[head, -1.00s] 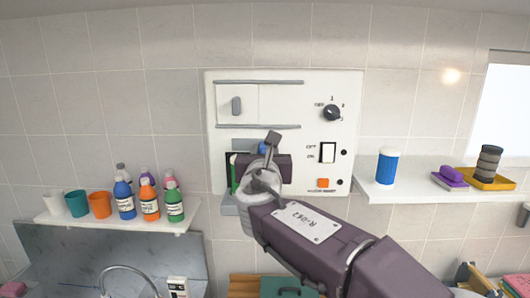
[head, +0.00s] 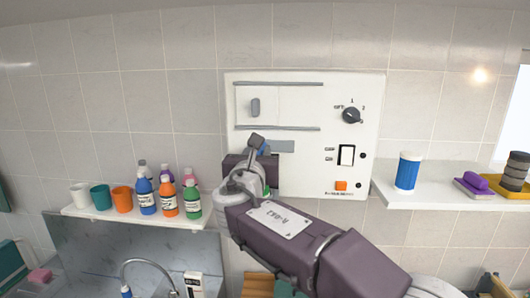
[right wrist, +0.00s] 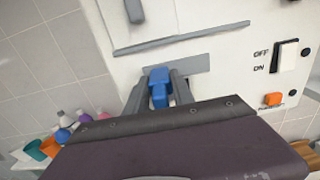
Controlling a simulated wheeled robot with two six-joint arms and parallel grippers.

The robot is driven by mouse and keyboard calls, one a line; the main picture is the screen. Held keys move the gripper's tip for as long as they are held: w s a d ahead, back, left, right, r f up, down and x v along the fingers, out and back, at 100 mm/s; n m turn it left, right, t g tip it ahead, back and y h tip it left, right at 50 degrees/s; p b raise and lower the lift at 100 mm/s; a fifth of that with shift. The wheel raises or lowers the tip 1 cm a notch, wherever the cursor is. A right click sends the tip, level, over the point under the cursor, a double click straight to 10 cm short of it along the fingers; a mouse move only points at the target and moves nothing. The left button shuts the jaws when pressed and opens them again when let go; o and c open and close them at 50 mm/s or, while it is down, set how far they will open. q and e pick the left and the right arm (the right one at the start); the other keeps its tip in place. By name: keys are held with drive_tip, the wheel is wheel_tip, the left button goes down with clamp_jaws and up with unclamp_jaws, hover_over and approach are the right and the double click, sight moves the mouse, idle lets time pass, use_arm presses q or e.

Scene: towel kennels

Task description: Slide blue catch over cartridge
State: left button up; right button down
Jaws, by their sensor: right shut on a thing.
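The blue catch (head: 266,150) is on the front of the white wall panel (head: 305,100), at the left end of a grey strip (head: 284,146). My right gripper (head: 260,146) is at the panel and shut on the catch. In the right wrist view, the blue catch (right wrist: 159,88) sits between the two dark fingers (right wrist: 160,90), with the grey strip behind it. A small green patch (head: 267,190), perhaps the cartridge, shows beside my wrist; most of that area is hidden by my arm. My left gripper is not in view.
The panel has a sliding door (head: 255,106) with a handle, a dial (head: 351,115), a rocker switch (head: 346,155) and an orange button (head: 341,185). A shelf with bottles and cups (head: 135,213) is at left, and one with a blue canister (head: 407,172) at right.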

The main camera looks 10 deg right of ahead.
drive_tip(key=c, duration=1.4)
unclamp_jaws()
drive_tip(key=shift+w+a+f, duration=0.1)
drive_tip(key=shift+o, duration=0.2)
drive_tip(key=shift+w+f, duration=0.1)
drive_tip(key=shift+w, duration=0.3)
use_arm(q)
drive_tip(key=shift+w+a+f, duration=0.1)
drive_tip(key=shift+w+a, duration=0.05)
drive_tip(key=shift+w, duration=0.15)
use_arm(e)
drive_tip(key=shift+s, duration=0.1)
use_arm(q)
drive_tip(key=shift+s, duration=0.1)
use_arm(e)
drive_tip(key=shift+s, duration=0.1)
